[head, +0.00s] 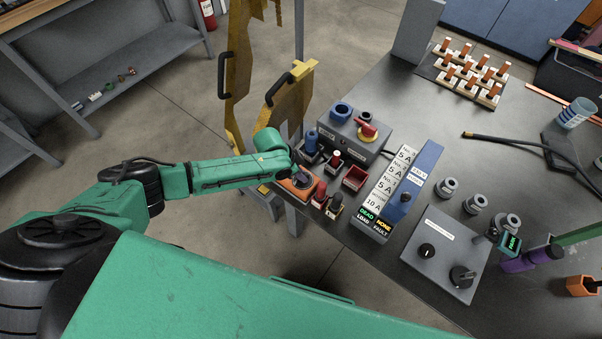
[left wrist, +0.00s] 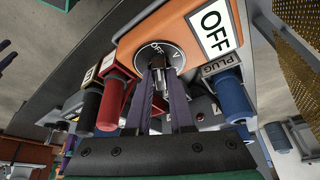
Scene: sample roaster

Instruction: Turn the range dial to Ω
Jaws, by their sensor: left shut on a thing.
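The orange meter (head: 297,188) stands at the left edge of the dark table, and it fills the top of the left wrist view (left wrist: 185,25). Its display (left wrist: 214,30) reads OFF. The round dark range dial (left wrist: 148,56) carries the marks OFF and V; I cannot make out an Ω mark. My left gripper (head: 296,176) reaches the meter from the left. In the left wrist view its two dark fingers (left wrist: 160,82) are shut on the dial's knob, which they partly hide. The knob's exact pointing is unclear.
A red probe (left wrist: 113,98) and a blue plug (left wrist: 234,95) stand beside the meter. A grey box with a red switch (head: 367,131) is behind it, and a red tray (head: 355,178) to its right. A labelled panel (head: 395,190) and a grey knob box (head: 437,254) stand farther right.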

